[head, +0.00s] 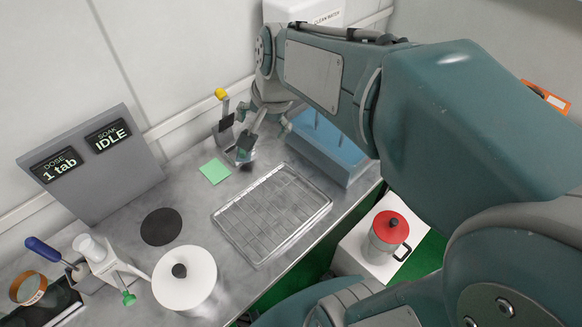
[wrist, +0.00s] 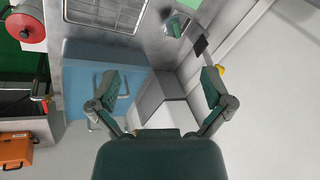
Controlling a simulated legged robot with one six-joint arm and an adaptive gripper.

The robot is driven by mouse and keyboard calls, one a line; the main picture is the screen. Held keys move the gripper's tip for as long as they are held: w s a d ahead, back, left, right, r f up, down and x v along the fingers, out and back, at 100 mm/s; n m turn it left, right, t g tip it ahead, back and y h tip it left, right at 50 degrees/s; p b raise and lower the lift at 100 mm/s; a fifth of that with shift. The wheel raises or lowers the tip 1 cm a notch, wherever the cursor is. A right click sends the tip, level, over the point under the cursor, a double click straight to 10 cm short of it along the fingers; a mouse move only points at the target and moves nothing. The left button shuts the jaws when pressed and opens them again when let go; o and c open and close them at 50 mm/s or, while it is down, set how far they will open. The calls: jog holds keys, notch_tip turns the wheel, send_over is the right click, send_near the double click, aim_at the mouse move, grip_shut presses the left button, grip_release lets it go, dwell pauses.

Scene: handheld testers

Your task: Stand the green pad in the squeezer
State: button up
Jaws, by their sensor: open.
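The green pad (head: 214,171) is a light green square lying flat on the grey counter, left of the wire tray. What I take for the squeezer (head: 226,123) stands by the back wall, with a dark plate and a yellow-knobbed lever. Its yellow knob (wrist: 221,69) and dark plate (wrist: 200,47) show beyond the right finger in the wrist view. My gripper (head: 265,139) is open and empty, to the right of the squeezer and above the counter; its spread fingers show in the wrist view (wrist: 158,84). My arm hides part of the back counter.
The wire tray (head: 229,219) lies in mid-counter. A blue tub (head: 338,151) is close to my gripper. A display panel (head: 92,178), black disc (head: 161,227) and white round container (head: 185,281) stand left. A red-lidded pot (head: 389,228) is beyond the front edge.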

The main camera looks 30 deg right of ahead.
jog(key=s+n+t+h, duration=0.1)
jog(key=s+n, duration=0.7)
jog(key=s, duration=0.5)
jog(key=shift+s+r+n+t, duration=0.15)
jog(key=shift+r+n+t, duration=0.05)
jog(key=shift+n+t, duration=0.1)
